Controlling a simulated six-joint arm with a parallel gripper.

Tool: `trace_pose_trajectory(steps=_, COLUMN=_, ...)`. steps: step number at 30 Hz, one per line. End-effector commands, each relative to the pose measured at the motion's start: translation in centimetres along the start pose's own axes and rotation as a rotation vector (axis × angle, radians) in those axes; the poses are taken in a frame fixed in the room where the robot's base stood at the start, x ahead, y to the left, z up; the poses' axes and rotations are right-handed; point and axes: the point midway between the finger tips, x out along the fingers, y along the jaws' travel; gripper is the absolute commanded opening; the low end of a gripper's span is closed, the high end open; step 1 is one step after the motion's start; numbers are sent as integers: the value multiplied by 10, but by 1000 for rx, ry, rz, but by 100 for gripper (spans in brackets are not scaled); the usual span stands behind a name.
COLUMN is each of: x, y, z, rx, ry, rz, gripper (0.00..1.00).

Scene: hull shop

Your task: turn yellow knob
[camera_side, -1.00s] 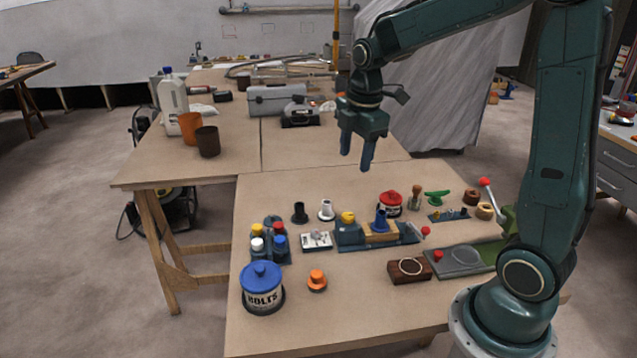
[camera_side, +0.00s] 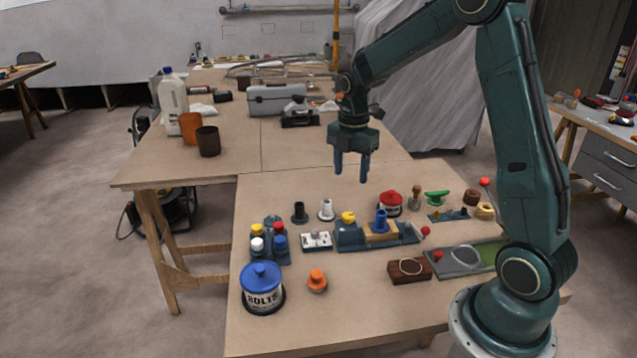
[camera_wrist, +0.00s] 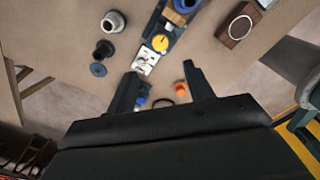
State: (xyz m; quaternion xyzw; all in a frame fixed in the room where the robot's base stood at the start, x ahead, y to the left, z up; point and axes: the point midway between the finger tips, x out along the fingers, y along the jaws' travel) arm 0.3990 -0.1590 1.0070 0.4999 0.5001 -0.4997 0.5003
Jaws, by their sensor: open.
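The yellow knob (camera_side: 348,217) sits on top of the left end of a long dark blue fixture (camera_side: 349,238) on the front table. It also shows in the wrist view (camera_wrist: 160,42) as a yellow disc with a dark mark, a little beyond my fingertips. My gripper (camera_side: 351,172) is open and empty, pointing down, well above the table behind the fixture. In the wrist view my two fingers (camera_wrist: 160,74) are spread apart, with a white switch plate (camera_wrist: 145,61) showing between them.
A blue funnel-shaped piece (camera_side: 380,221) stands on the same fixture, right of the knob. A red-lidded can (camera_side: 390,203) stands behind it. Capped bottles (camera_side: 270,240), a blue-lidded bolts can (camera_side: 262,288) and an orange knob (camera_side: 317,281) stand at the front left.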

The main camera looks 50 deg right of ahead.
Motion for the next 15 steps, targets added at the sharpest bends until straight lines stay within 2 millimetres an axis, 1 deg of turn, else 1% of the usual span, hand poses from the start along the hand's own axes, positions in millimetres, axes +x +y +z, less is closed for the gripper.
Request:
trace_pose_trajectory(steps=8, x=36, y=-1, z=-1, rx=0, ry=2, rz=-5, gripper=52)
trace_pose_trajectory(steps=15, x=73, y=-1, z=-1, rx=1, ry=2, rz=-4, gripper=52)
